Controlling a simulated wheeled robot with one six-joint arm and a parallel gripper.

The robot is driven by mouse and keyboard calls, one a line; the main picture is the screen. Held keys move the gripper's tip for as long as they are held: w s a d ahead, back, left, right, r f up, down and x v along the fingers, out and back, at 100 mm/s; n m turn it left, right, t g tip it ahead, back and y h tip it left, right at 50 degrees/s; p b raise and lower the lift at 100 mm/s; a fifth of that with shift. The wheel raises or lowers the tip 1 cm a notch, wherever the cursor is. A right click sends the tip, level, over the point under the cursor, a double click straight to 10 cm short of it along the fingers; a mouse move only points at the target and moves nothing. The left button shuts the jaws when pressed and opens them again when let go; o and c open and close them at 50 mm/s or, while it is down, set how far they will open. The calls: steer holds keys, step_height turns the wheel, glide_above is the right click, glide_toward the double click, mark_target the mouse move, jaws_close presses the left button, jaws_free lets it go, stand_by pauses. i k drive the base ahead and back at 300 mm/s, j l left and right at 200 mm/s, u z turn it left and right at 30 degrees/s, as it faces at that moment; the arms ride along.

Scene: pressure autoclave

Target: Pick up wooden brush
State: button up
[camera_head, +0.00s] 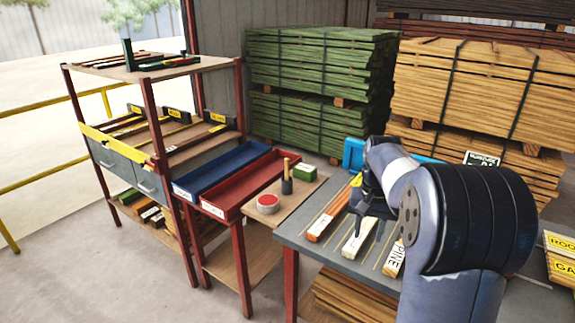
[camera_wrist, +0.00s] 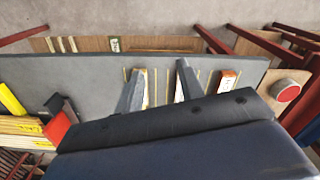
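What looks like the wooden brush (camera_head: 287,184) stands upright on a small wooden-topped table, a pale wooden handle above a dark lower part. It is beside a round tin with a red top (camera_head: 267,203) and a green block (camera_head: 299,172). My gripper (camera_head: 366,218) is to the right of the brush, over the grey table with the planks.
The grey table (camera_head: 300,229) carries an orange-ended plank (camera_head: 325,221) and pale planks, one marked PINE (camera_head: 393,258). Red (camera_head: 240,190) and blue (camera_head: 215,171) trays lie left of the brush. A shelf rack (camera_head: 160,66) stands at left. Green (camera_head: 320,50) and tan lumber stacks fill the back.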

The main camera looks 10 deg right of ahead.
mark_target(286, 161)
steer(key=i+j+z, duration=0.15)
steer(key=i+j, duration=0.25)
steer(key=i+j+z, duration=0.15)
steer(key=i+j, duration=0.35)
steer(key=i+j+z, duration=0.15)
steer(key=i+j, duration=0.35)
steer(key=i+j+z, duration=0.15)
steer(key=i+j, duration=0.25)
steer(key=j, duration=0.2)
